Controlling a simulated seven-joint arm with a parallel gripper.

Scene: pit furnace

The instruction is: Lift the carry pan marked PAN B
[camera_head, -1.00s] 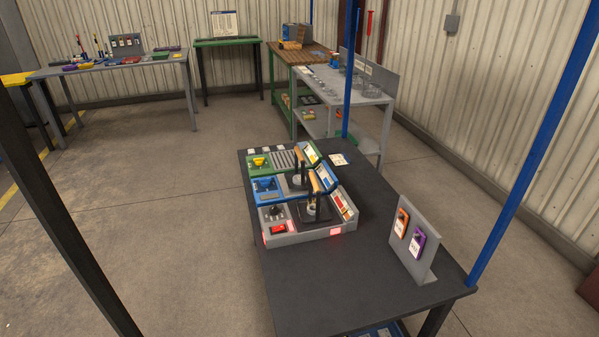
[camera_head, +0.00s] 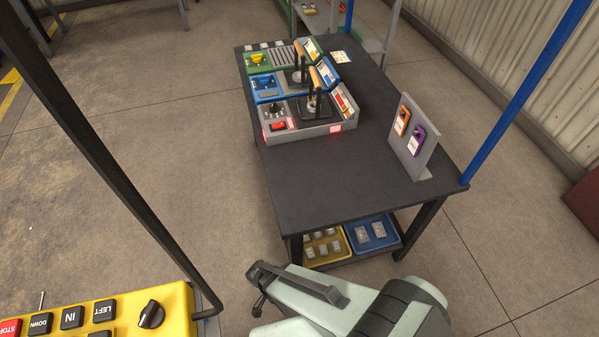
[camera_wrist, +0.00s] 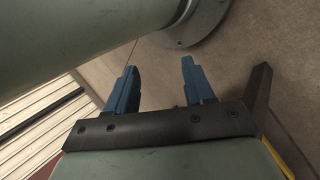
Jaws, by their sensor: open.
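Two trays stand on the shelf under the dark table in the head view: a yellow tray (camera_head: 345,256) and a blue tray (camera_head: 393,243), each with grey blocks in it. No PAN B mark is readable on either, so I cannot tell which thing is the named pan. In the wrist view my gripper (camera_wrist: 160,66) has its two blue fingers apart with nothing between them, above bare floor. In the head view my pale green arm is at the bottom, in front of the table; the fingers are not clear there.
On the dark table (camera_head: 330,185) stand control boxes in green (camera_head: 251,72), blue (camera_head: 267,99) and grey (camera_head: 310,131), with upright levers. A grey stand (camera_head: 410,145) holds orange and purple tags. A blue post rises at right. A yellow button panel (camera_head: 120,316) is at lower left.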

